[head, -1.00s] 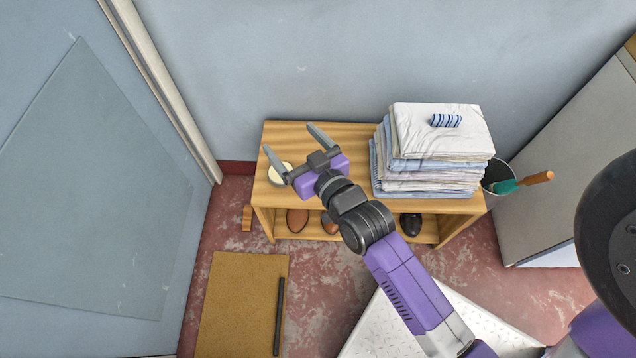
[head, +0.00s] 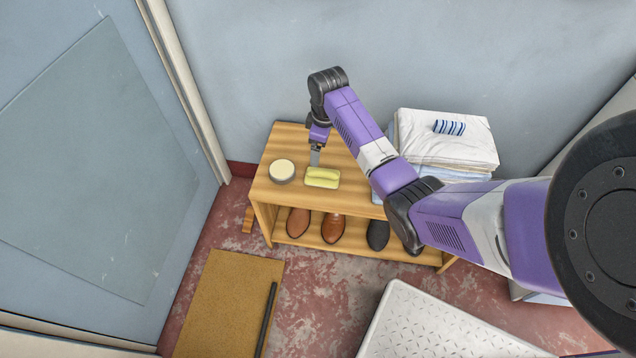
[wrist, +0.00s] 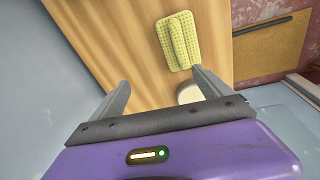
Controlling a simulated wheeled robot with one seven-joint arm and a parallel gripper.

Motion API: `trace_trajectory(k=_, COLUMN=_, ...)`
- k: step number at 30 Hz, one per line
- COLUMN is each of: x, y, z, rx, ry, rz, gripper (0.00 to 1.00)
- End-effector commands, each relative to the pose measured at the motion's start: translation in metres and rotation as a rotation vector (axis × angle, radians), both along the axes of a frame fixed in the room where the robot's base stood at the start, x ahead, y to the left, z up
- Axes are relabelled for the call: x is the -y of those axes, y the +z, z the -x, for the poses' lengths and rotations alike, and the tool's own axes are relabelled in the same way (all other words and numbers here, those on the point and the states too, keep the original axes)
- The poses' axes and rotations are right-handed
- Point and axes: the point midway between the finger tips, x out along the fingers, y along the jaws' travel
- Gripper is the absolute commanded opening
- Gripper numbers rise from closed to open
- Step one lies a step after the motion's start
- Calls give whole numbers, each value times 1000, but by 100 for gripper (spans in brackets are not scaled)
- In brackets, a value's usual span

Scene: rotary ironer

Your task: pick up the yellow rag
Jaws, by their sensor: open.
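The yellow rag (head: 322,177) lies folded on top of the wooden shoe bench, near its front edge. It also shows in the wrist view (wrist: 178,40), beyond my fingertips, with a raised fold along its middle. My gripper (head: 315,158) points down just behind the rag in the head view. In the wrist view my gripper (wrist: 158,85) has its two fingers spread wide with nothing between them. The rag is ahead of the fingers and apart from them, nearer the right finger.
A round pale tin (head: 282,170) stands left of the rag; it is partly behind my right finger in the wrist view (wrist: 190,94). A linen stack (head: 445,140) with a striped roll (head: 449,127) is at the right. Shoes (head: 333,228) stand on the lower shelf.

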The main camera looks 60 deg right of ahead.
Motion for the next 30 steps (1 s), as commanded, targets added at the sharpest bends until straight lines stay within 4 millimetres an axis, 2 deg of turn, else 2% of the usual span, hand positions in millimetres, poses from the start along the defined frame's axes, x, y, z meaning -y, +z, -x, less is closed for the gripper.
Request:
trace_trajectory(k=1, x=-9, y=-7, z=13, rx=-54, ry=25, rz=-36, gripper=89)
trace_trajectory(k=3, x=-17, y=-10, z=25, rx=-103, ry=60, rz=-69, gripper=89)
trace_trajectory(k=7, x=-24, y=-13, z=34, rx=-143, ry=105, rz=-95, gripper=89)
trace_trajectory(k=19, x=-24, y=-48, z=33, rx=-140, ry=111, rz=-91, gripper=89)
trace_trajectory(k=27, x=-23, y=-85, z=34, rx=-139, ry=110, rz=-90, gripper=89)
trace_trajectory(k=30, x=-24, y=-89, z=34, rx=-138, ry=110, rz=-90, gripper=89)
